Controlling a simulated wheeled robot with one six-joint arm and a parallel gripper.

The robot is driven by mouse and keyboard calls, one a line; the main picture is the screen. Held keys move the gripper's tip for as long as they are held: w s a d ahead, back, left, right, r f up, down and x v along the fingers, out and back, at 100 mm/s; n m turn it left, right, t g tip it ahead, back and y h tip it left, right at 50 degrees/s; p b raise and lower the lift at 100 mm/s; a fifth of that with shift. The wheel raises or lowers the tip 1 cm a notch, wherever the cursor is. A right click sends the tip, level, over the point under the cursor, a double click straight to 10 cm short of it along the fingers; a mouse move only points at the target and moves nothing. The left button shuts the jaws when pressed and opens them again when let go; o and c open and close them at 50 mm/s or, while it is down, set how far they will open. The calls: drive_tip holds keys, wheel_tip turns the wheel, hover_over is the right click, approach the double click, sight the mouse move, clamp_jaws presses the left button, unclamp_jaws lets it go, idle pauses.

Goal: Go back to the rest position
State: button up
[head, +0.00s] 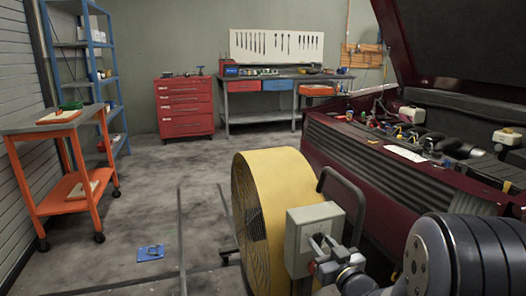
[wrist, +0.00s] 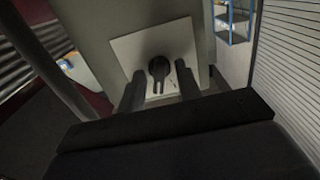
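My gripper (wrist: 157,78) shows in the wrist view with its two dark fingers spread apart. A black knob (wrist: 158,68) on a pale plate (wrist: 124,50) of a grey box appears between the fingertips, with gaps on both sides. I cannot tell how far the fingertips are from the plate. In the head view my gripper (head: 323,252) is in front of the grey control box (head: 313,222) on the yellow drum fan (head: 272,190). The knob is hidden there.
A maroon car (head: 385,165) with its hood raised stands at the right. An orange cart (head: 60,150) is at the left, with a blue shelf (head: 118,95) behind. A red drawer cabinet (head: 185,108) and workbench (head: 258,112) line the back. A blue item (head: 150,252) lies on the floor.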

drive_tip(key=n+b, duration=0.1)
drive_tip(key=n, duration=0.5)
idle(0.3)
